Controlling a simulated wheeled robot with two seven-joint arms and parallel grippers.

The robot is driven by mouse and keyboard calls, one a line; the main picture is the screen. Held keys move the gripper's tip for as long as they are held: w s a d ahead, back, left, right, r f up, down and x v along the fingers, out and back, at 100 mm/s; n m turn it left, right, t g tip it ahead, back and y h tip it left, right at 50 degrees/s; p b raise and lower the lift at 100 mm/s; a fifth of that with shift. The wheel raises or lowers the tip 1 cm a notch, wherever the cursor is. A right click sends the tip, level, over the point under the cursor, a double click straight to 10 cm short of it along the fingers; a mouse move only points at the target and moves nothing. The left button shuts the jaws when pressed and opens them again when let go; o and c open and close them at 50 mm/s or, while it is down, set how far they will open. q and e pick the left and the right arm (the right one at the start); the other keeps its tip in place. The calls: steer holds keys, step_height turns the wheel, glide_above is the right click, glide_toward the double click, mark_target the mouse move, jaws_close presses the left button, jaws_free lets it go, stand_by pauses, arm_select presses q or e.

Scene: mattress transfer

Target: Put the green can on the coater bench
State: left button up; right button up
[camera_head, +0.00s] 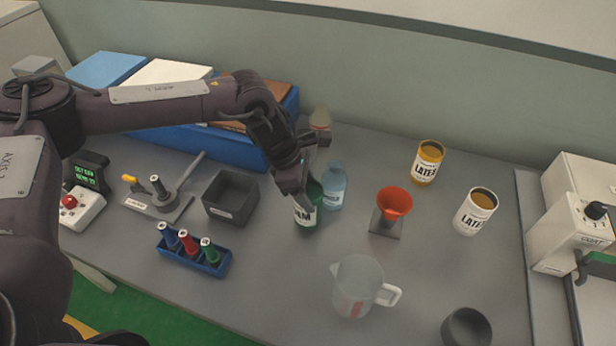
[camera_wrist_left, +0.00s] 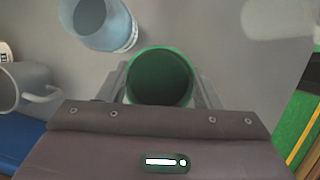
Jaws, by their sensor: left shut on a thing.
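The green can (camera_head: 307,210) stands upright on the grey bench, with a white label partly visible. My left gripper (camera_head: 305,190) reaches down over it from the left and is shut on it. In the left wrist view, the can's open green rim (camera_wrist_left: 161,77) sits between the two fingers. The can appears to be still at bench level; I cannot tell if it touches. The coater bench (camera_head: 529,240) seems to be the pale unit at the far right, with a machine (camera_head: 575,222) marked COAT. My right gripper is not in view.
A red funnel on a stand (camera_head: 394,203), a clear jug (camera_head: 358,285), a dark bowl (camera_head: 466,328) and two LATEX cans (camera_head: 427,162) (camera_head: 475,211) stand to the right. A grey box (camera_head: 231,196) is at left.

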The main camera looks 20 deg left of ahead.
arm_select(q)
steer(key=shift+w+f, duration=0.1)
steer(key=shift+f, duration=0.65)
steer(key=shift+f, duration=0.15)
steer(key=o, duration=1.6)
